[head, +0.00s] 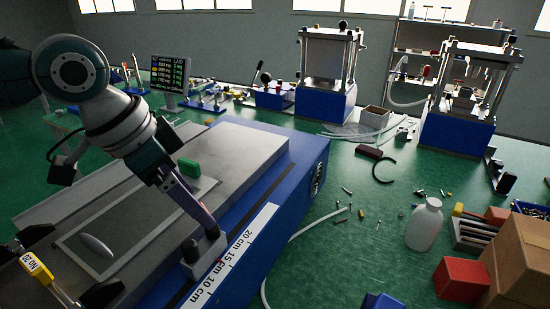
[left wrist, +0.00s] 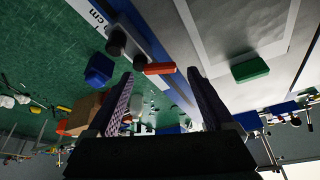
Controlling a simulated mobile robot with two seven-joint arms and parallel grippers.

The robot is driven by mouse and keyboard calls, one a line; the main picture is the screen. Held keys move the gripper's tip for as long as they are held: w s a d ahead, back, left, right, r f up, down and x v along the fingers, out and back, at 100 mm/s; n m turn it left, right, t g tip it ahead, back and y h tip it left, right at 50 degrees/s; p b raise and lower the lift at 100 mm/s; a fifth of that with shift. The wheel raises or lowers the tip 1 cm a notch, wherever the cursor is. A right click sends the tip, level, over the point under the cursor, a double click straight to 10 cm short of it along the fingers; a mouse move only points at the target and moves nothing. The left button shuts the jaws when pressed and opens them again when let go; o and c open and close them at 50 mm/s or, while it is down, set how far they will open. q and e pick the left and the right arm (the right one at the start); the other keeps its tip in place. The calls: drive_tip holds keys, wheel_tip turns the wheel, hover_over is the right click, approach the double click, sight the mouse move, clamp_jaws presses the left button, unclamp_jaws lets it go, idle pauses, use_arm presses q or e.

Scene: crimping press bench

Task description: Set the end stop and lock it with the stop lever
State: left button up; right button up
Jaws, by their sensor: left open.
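The end stop (head: 207,250) is a grey block with dark round knobs on the blue press rail, beside the white centimetre scale (head: 236,255). In the left wrist view the end stop (left wrist: 138,36) shows its dark knobs, with a red-orange bar, apparently the stop lever (left wrist: 160,68), next to them. My left gripper (head: 206,222) points down at the stop in the head view. In the left wrist view its fingers (left wrist: 160,88) are apart, with the lever showing between and beyond the tips. I cannot tell whether they touch it. My right gripper is out of view.
A green block (head: 188,168) lies on the grey press bed. A yellow tag (head: 36,266) is at lower left. A white bottle (head: 424,225), red box (head: 461,279) and cardboard box (head: 520,262) stand right. Small parts are scattered on the green surface between.

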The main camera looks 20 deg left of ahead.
use_arm(q)
drive_tip(key=shift+w+d+f, duration=0.1)
drive_tip(key=shift+w+f, duration=0.15)
drive_tip(key=shift+f, duration=0.45)
clamp_jaws()
